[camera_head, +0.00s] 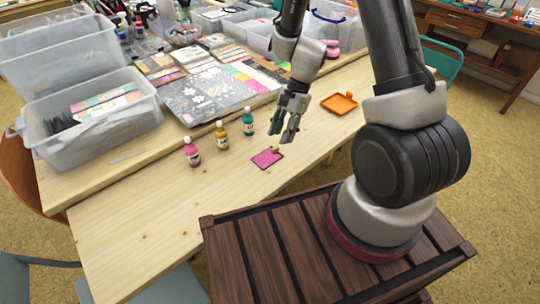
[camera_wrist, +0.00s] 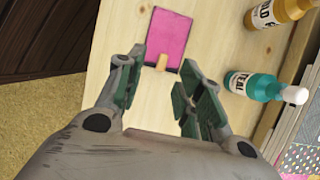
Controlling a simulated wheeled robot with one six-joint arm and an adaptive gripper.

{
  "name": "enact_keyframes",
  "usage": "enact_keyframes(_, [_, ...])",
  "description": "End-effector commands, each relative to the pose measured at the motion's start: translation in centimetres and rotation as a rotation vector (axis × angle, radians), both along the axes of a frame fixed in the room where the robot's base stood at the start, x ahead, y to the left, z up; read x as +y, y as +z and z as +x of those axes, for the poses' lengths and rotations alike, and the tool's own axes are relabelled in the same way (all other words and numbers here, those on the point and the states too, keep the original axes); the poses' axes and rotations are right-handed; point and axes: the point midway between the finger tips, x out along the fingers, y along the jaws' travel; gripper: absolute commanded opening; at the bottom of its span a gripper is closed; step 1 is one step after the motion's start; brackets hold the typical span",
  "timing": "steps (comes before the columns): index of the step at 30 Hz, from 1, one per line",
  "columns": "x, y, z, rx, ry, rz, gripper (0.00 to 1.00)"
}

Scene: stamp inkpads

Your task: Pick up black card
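I cannot make out a plain black card in either view. My gripper (camera_head: 289,128) hangs above the wooden table, near its front edge, and it also shows in the wrist view (camera_wrist: 164,78). Its fingers are apart with nothing between them. A flat pink inkpad (camera_head: 267,158) lies on the table below and left of the gripper. In the wrist view the pink inkpad (camera_wrist: 167,36) lies ahead of the fingertips, with a small tan piece (camera_wrist: 162,62) at its near edge. A dark grey patterned sheet (camera_head: 205,97) lies further back.
Pink (camera_head: 192,152), gold (camera_head: 221,136) and teal (camera_head: 248,121) ink bottles stand left of my gripper. An orange tray (camera_head: 339,104) lies to the right. Clear plastic bins (camera_head: 95,135) stand at the left. The table's front left is mostly clear.

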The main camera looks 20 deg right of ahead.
Motion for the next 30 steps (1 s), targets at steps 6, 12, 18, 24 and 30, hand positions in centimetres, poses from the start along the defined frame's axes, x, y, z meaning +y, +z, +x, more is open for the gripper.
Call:
enact_keyframes(6, [1.4, -3.1, -0.1, 0.003, 0.003, -0.001, 0.37])
enact_keyframes(12, [2.0, -4.7, -0.4, 0.000, 0.002, -0.001, 0.37])
enact_keyframes(18, [2.0, -4.7, -0.3, -0.001, 0.003, 0.000, 0.37])
enact_keyframes(24, [2.0, -4.7, -0.3, -0.002, 0.004, 0.000, 0.01])
enact_keyframes(30, [2.0, -4.7, -0.3, -0.002, 0.004, 0.000, 0.01])
